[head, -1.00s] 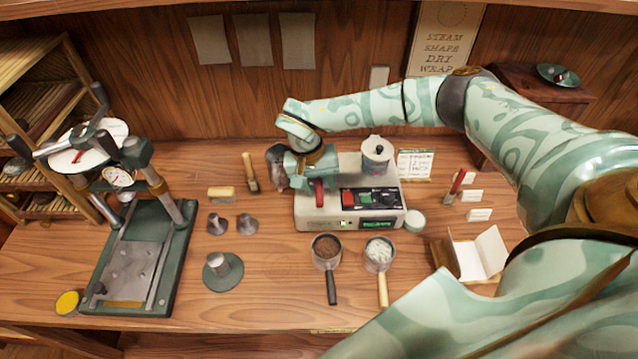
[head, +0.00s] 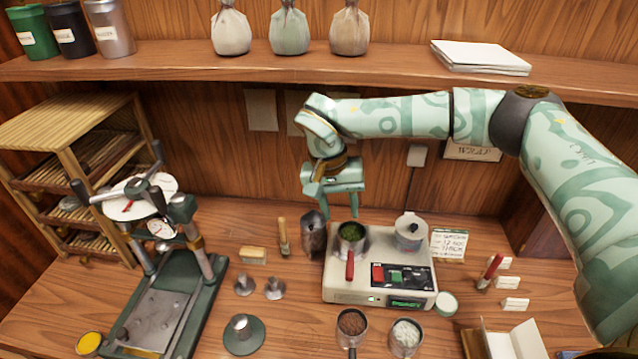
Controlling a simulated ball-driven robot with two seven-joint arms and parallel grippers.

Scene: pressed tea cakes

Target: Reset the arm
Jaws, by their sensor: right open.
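My right arm reaches in from the right, and its gripper (head: 340,212) hangs above the steamer machine (head: 350,290). The gripper is open and empty, with its fingers pointing down, apart from the things below. A lidded pot (head: 410,232) stands on the machine's right side. My left gripper is not in view.
A press (head: 165,305) stands at the left, before a wooden rack (head: 75,130). Two scoops, one brown-filled (head: 352,322) and one white-filled (head: 405,335), lie in front of the machine. A dark pitcher (head: 313,235) is beside it. A shelf (head: 390,62) crosses above the arm.

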